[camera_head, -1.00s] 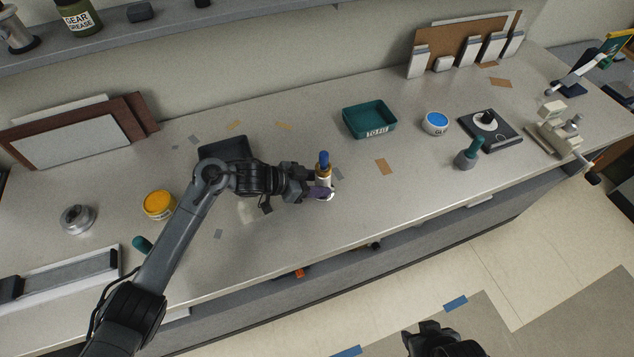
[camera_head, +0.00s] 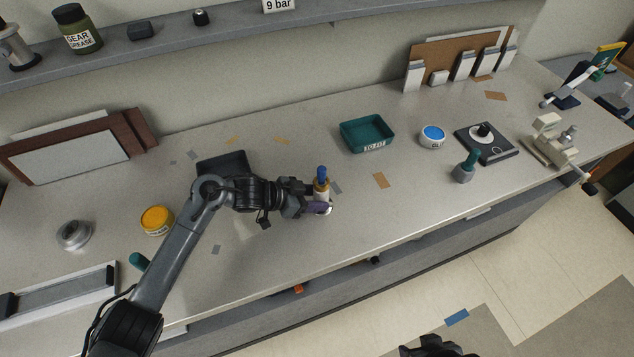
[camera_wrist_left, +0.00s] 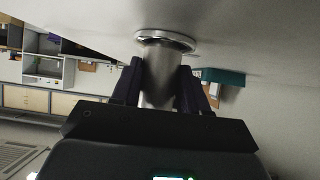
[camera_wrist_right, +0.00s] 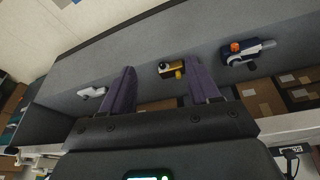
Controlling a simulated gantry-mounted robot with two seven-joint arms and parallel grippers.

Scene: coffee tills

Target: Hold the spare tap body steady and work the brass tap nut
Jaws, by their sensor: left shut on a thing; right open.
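The spare tap body (camera_head: 322,196) stands upright on the bench, pale and metallic, with a brass tap nut (camera_head: 321,185) near its top and a blue part above it. My left gripper (camera_head: 318,208) is shut on the tap body from the left side, low down. The left wrist view shows the shiny cylinder of the tap body (camera_wrist_left: 158,75) between the dark fingers, with its round flange against the bench. The nut is not seen there. My right gripper (camera_wrist_right: 160,88) is open and empty, away from the bench top; in the head view it shows at the bottom edge.
A teal "TO FIT" tray (camera_head: 348,140), a blue-lidded tub (camera_head: 432,137), a teal-handled tool (camera_head: 465,168) and a black plate (camera_head: 507,148) stand to the right. A yellow-lidded tub (camera_head: 157,220) is left.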

